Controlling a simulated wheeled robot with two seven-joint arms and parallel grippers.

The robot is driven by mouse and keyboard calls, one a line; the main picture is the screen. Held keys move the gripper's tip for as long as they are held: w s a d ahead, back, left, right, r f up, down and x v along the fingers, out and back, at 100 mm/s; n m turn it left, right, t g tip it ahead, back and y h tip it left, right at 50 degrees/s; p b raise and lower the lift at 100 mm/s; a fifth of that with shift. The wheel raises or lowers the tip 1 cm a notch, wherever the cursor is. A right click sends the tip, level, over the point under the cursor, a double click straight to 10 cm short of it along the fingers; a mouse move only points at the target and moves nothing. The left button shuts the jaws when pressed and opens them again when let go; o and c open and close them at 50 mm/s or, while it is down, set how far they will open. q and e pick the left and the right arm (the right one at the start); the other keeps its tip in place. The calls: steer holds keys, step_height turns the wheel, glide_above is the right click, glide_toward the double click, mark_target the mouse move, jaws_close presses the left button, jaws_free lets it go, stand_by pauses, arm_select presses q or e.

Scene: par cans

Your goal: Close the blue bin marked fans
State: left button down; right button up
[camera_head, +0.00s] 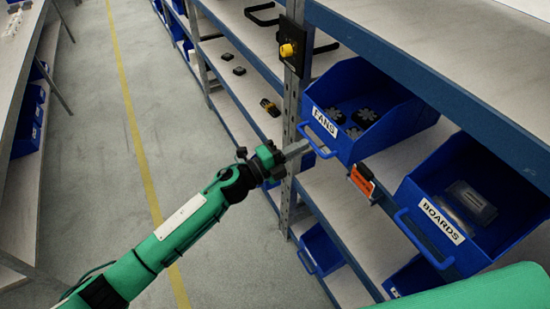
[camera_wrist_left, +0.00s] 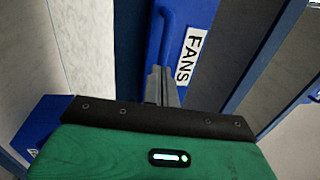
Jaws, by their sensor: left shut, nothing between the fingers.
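The blue bin marked FANS (camera_head: 395,120) sits on the shelf in the head view, pulled out so that its labelled front and handle stick out past the shelf edge. Several black fans (camera_head: 364,117) lie in it. Its front, white label and handle also show in the left wrist view (camera_wrist_left: 197,30). My left gripper (camera_head: 300,149) is shut and empty, with its fingertips at the lower front of the bin near the handle. In the left wrist view its fingers (camera_wrist_left: 160,85) overlap the bin front; I cannot tell whether they touch. My right gripper is not in view.
A blue bin marked BOARDS (camera_head: 472,190) sticks out to the right. A metal upright with a yellow knob (camera_head: 287,50) stands left of the fans bin. An orange tag (camera_head: 362,180) is on the shelf edge below. The aisle floor (camera_head: 150,90) is clear.

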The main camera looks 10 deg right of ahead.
mark_target(311, 142)
arm_select(q)
steer(key=d, duration=0.1)
steer(key=w+d, duration=0.1)
steer(key=d, duration=0.1)
steer(key=shift+d+f+b, duration=0.1)
steer(key=shift+d+b, duration=0.05)
steer(key=shift+b, duration=0.15)
steer(key=shift+w+d, duration=0.1)
steer(key=shift+d, duration=0.1)
steer(key=shift+r, duration=0.3)
